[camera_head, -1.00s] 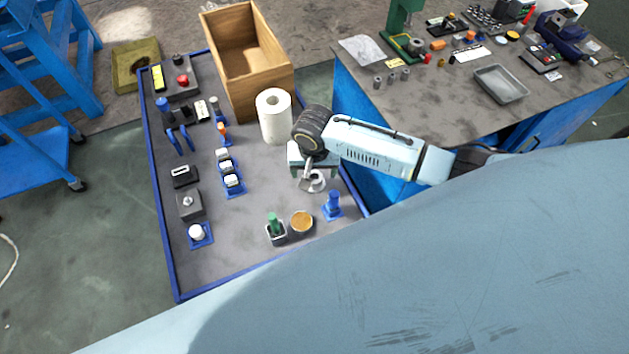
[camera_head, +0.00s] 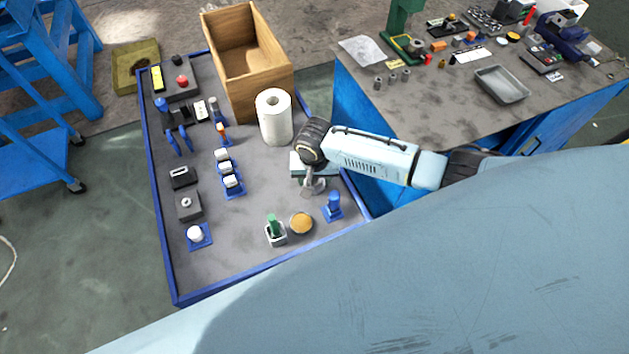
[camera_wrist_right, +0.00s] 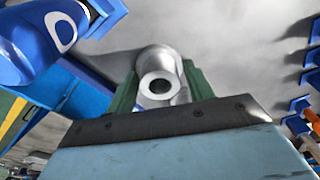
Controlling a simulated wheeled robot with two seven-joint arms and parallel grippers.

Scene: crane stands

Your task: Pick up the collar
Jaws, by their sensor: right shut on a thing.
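The collar (camera_wrist_right: 158,85) is a pale grey metal ring with a round hole, seen almost end-on in the right wrist view. My right gripper (camera_wrist_right: 161,88) has its two green fingers on either side of the collar, shut on it. In the head view the right gripper (camera_head: 309,189) reaches down over the right part of the blue-edged table top. The collar (camera_head: 317,186) shows there only as a small pale shape, partly hidden by the gripper. I cannot tell whether it is touching the table. My left gripper is not in view.
A blue peg on a blue base (camera_head: 333,206) stands close by, with a round tan-topped item (camera_head: 301,223) and a green-handled item (camera_head: 274,228) nearby. A white paper roll (camera_head: 274,118) and a wooden box (camera_head: 246,60) stand behind.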

